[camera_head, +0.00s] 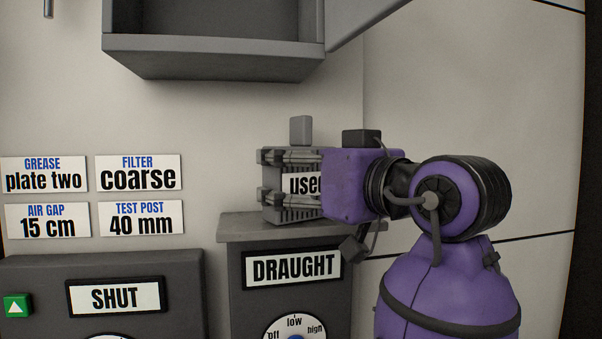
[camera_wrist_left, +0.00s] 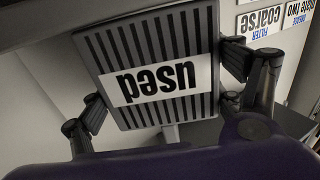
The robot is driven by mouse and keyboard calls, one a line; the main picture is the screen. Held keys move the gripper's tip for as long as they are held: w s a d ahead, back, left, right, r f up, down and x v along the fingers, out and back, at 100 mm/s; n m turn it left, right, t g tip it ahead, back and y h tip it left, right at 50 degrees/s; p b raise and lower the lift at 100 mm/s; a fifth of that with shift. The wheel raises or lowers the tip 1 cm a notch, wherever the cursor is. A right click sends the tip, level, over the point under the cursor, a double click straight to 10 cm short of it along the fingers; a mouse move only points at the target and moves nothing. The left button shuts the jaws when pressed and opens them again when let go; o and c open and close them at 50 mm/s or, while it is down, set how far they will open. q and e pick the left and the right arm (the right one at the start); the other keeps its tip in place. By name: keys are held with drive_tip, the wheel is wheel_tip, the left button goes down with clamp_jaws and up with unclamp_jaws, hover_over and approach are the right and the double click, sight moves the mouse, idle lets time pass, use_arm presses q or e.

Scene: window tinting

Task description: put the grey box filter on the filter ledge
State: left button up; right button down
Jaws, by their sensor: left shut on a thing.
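The grey box filter (camera_head: 300,208) has a slotted face and a white label reading "used". My left gripper (camera_head: 272,177) is shut on it, with fingers across its near side in the head view. In the left wrist view the filter (camera_wrist_left: 150,45) fills the middle with its label upside down, between the two fingers (camera_wrist_left: 165,85). The filter is upright over the top of the grey draught cabinet (camera_head: 240,228); I cannot tell whether it touches that top. My gripper body hides the filter's right part. Which surface is the filter ledge is not marked. My right gripper is not in view.
A grey open cabinet (camera_head: 210,60) hangs above, its door (camera_head: 365,18) swung out at right. A small grey block (camera_head: 300,130) shows just above the filter. Signs, including "FILTER coarse" (camera_head: 139,173), are on the wall at left. A lower cabinet marked SHUT (camera_head: 40,270) stands at left.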

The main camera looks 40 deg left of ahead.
use_arm(q)
drive_tip(key=shift+f, duration=0.15)
drive_tip(key=o, duration=1.1)
drive_tip(key=shift+s+d+r, duration=0.1)
drive_tip(key=shift+r, duration=0.2)
drive_tip(key=b+v, duration=0.1)
drive_tip(key=v, duration=1.1)
